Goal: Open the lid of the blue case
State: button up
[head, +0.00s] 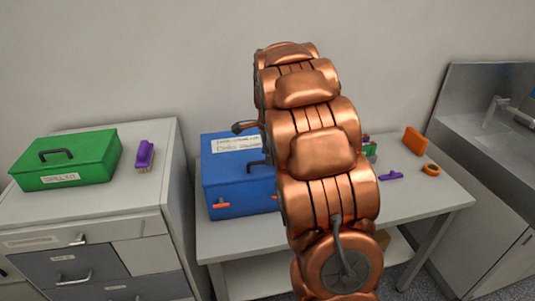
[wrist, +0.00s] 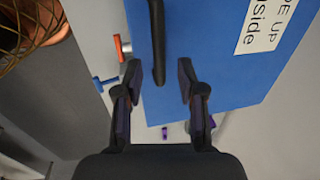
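The blue case (head: 235,190) stands on the table with its lid down, partly hidden by my copper arm in the head view. Its blue top fills much of the wrist view (wrist: 210,75), with a dark carry handle (wrist: 158,40) and a white label (wrist: 265,25). An orange latch (head: 221,205) shows on its front; an orange latch (wrist: 122,47) also shows at the case's left edge in the wrist view. My gripper (wrist: 160,80) is open and empty. One end of the handle shows between its fingertips; I cannot tell the height gap.
A green case (head: 70,165) and a purple-handled object (head: 144,155) sit on the drawer cabinet (head: 100,208) at left. An orange block (head: 415,141), an orange ring (head: 431,169) and a purple object (head: 390,176) lie on the table's right. A sink (head: 490,140) is further right.

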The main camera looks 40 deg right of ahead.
jog(key=shift+w+f, duration=0.15)
jog(key=shift+f, duration=0.7)
grip_shut()
